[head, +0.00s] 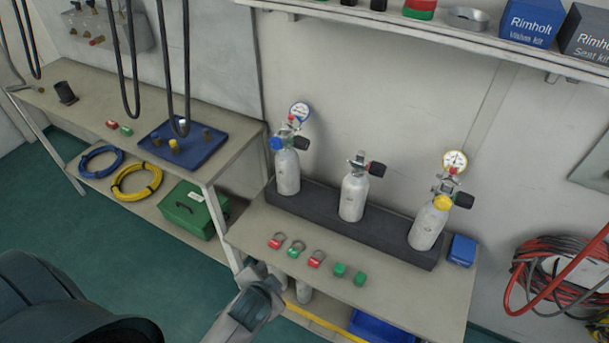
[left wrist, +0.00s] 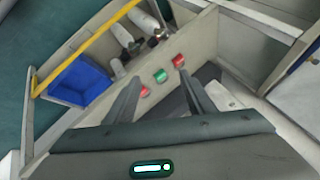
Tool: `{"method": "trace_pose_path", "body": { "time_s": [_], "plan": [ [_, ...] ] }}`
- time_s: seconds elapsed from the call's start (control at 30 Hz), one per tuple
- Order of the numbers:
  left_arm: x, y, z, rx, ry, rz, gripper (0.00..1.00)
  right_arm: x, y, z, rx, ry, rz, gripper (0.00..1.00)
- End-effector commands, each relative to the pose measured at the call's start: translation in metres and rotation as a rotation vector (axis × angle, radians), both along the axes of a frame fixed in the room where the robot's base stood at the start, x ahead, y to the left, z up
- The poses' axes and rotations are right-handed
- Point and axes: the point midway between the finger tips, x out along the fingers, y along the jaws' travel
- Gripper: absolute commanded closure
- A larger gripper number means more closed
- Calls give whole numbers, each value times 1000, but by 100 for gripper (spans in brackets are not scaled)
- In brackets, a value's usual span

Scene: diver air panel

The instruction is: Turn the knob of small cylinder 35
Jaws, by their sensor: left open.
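Three small white cylinders stand in a dark rack (head: 300,207) on the bench in the head view. The left cylinder (head: 287,172) has a blue knob (head: 276,143), a black knob and a gauge. The middle cylinder (head: 353,197) has a black knob (head: 377,169) and no visible gauge. The right cylinder (head: 428,226) tilts and has a yellow knob (head: 443,203), a black knob and a gauge. I cannot read which is 35. My left gripper (head: 262,288) is near the bench's front edge, apart from the cylinders. Its fingers (left wrist: 160,78) are open and empty in the left wrist view.
Red and green tags (head: 316,260) lie along the bench front; some show between my fingers in the left wrist view. A blue box (head: 462,250) sits right of the rack. A shelf (head: 430,33) overhangs behind. A blue tray (left wrist: 78,82) is below the bench.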

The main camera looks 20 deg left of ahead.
Motion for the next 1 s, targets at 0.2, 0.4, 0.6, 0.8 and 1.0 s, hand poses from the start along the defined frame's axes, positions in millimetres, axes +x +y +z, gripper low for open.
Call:
{"method": "trace_pose_path", "body": {
  "time_s": [0.2,0.4,0.6,0.8,1.0],
  "plan": [
    [82,17,68,307,-198,-146,51,0,0,4,0,0,0,69],
    [159,15,138,685,-362,-315,51,0,0,6,0,0,0,69],
    [194,3,175,913,-431,-415,51,0,0,7,0,0,0,69],
    [199,1,180,945,-439,-429,51,0,0,7,0,0,0,69],
    [198,1,179,942,-439,-428,51,0,0,6,0,0,0,69]
  ]
}}
